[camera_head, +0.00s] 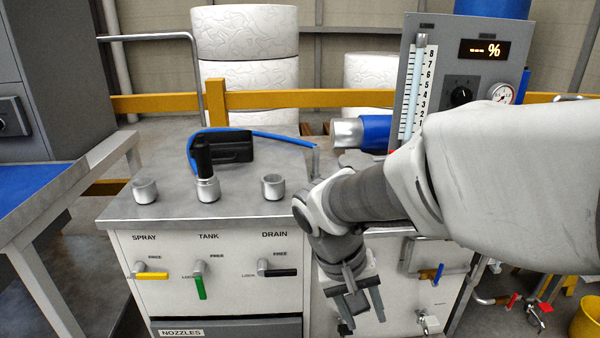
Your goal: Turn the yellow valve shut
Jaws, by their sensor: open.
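The yellow valve lever (153,276) is on the white front panel under the label SPRAY, at the left. Its silver hub (140,267) is at the left end, and the yellow handle points right, roughly level. The word FREE is printed above it. My gripper (361,315) hangs in front of the cabinet at lower middle, well right of the yellow lever and apart from it. Its jaws are open and point down, with nothing visible between them.
A green lever (200,287) hangs down under TANK and a black lever (280,272) lies level under DRAIN. The grey worktop (130,210) above carries metal sockets, a black-handled piece and a blue hose (270,136). A blue-topped bench (40,185) stands left.

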